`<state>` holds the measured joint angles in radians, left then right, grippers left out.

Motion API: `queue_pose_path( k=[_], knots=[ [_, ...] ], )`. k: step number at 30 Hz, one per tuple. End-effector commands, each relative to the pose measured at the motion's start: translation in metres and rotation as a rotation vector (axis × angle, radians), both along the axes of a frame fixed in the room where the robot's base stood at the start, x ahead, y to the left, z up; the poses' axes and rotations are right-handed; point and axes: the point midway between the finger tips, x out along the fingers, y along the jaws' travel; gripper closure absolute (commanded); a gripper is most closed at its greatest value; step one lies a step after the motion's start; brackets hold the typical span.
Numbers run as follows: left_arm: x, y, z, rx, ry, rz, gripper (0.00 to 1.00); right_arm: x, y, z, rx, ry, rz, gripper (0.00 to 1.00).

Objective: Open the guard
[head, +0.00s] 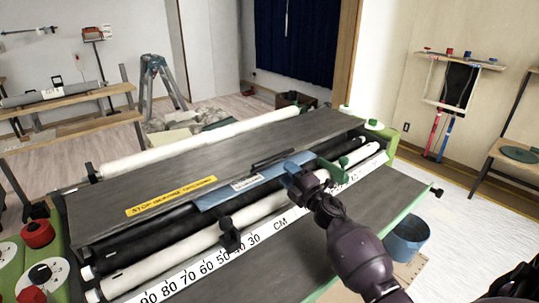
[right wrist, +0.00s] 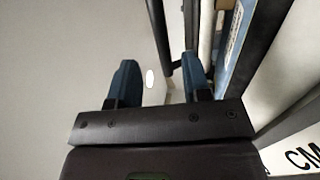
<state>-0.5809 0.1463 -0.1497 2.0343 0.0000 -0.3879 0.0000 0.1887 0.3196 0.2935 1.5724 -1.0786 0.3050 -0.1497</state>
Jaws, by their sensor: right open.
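The guard (head: 160,185) is a long dark grey cover over the paster, lying flat with a yellow "STOP BEFORE OPENING" label (head: 171,196) near its front left. A black bar handle (head: 273,158) stands on it near the front edge, beside a blue strip (head: 240,187) with a label. My right gripper (head: 299,165) is at the right end of this strip, close to the handle. In the right wrist view its blue fingers are apart (right wrist: 160,82), with the pale grey surface to the left and a dark bar ahead near the right finger. Contact cannot be told. My left gripper is not in view.
White rollers and a black roller run along the front, with a centimetre scale (head: 205,268) before them. Red and black knobs (head: 38,234) sit at the left end. A blue bucket (head: 406,238) stands on the floor at right. A stepladder (head: 160,82) is behind.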

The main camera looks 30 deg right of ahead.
Motion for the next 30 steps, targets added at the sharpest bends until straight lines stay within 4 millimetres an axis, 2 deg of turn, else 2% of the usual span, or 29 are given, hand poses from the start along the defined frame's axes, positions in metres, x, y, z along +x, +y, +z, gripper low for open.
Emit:
queue_pose_path(
  k=[9, 15, 21, 30],
  knots=[
    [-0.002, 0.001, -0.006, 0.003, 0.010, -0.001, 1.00, 0.051, 0.004, 0.012, 0.001, -0.001, 0.000, 0.56],
    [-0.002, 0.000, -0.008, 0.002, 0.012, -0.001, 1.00, 0.077, 0.006, 0.017, 0.002, -0.001, -0.001, 0.56],
    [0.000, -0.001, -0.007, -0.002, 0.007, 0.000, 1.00, 0.091, 0.007, 0.020, 0.002, 0.000, -0.002, 0.56],
    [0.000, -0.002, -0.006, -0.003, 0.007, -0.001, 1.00, 0.094, 0.007, 0.022, 0.002, -0.001, -0.001, 0.56]
  ],
)
